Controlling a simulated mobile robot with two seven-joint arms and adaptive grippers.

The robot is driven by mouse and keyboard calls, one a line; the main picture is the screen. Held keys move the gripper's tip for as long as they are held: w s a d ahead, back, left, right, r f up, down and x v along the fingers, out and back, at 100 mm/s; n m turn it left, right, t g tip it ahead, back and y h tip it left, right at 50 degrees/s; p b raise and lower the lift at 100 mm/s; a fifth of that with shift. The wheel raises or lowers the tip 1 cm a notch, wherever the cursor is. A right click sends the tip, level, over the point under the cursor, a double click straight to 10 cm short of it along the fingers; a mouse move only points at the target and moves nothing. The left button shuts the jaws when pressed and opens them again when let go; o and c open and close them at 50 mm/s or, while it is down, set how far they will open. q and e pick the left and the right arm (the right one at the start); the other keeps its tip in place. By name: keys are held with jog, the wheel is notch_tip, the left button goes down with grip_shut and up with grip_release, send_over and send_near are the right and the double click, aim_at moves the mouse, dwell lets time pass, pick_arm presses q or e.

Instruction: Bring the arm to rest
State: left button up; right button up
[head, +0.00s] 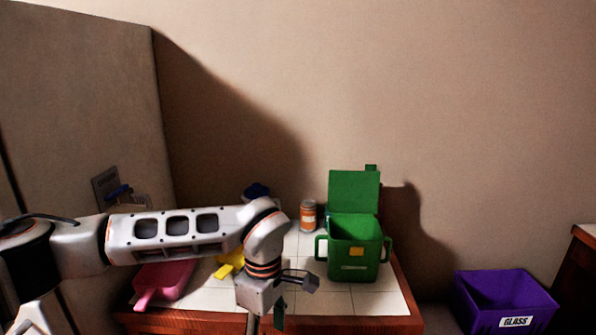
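My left arm reaches in from the left across the table, its white link level and its wrist bent downward. My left gripper (266,318) hangs at the table's front edge, low in the picture. Its fingers are partly cut off by the bottom edge, so I cannot tell whether it is open or shut. No held thing can be made out. My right gripper is not in view.
A tiled table (378,303) bears a green bin (353,262) with its lid up, an orange jar (308,216), a pink object (165,281) and a yellow object (229,263). A purple GLASS crate (515,322) stands right. A tall panel (80,100) rises left.

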pick_arm(q)
jog(key=s+d+f+n+g+h, duration=0.15)
jog(key=s+d+g+h, duration=0.45)
jog(key=s+d, duration=0.95)
jog(key=s+d+r+n+h, duration=0.3)
jog(key=d+r+n+h, duration=0.45)
jog(key=r+h, duration=0.3)
jog(key=w+a+r+n+t+h, duration=0.3)
jog(key=w+n+t+h, duration=0.4)
jog(key=n, duration=0.4)
jog(key=w+a+f+n+t+y, duration=0.55)
jog(key=n+t, duration=0.25)
jog(key=n, duration=0.2)
jog(key=w+a+f+n+t+y, duration=0.4)
jog(key=a+f+n+t, duration=0.25)
jog(key=n, duration=0.35)
jog(key=s+a+f+n+y, duration=0.3)
jog(key=a+f+n+y, duration=0.5)
jog(key=a+f, duration=0.4)
jog(key=s+a+f+n+g+y, duration=0.1)
jog(key=s+a+f+n+g, duration=0.1)
jog(key=s+a+f, duration=0.3)
jog(key=s+a+f+n+g+y, duration=0.2)
jog(key=s+a+f+n, duration=0.3)
jog(key=f, duration=0.5)
jog(key=shift+s+f, duration=0.15)
jog(key=shift+s, duration=0.65)
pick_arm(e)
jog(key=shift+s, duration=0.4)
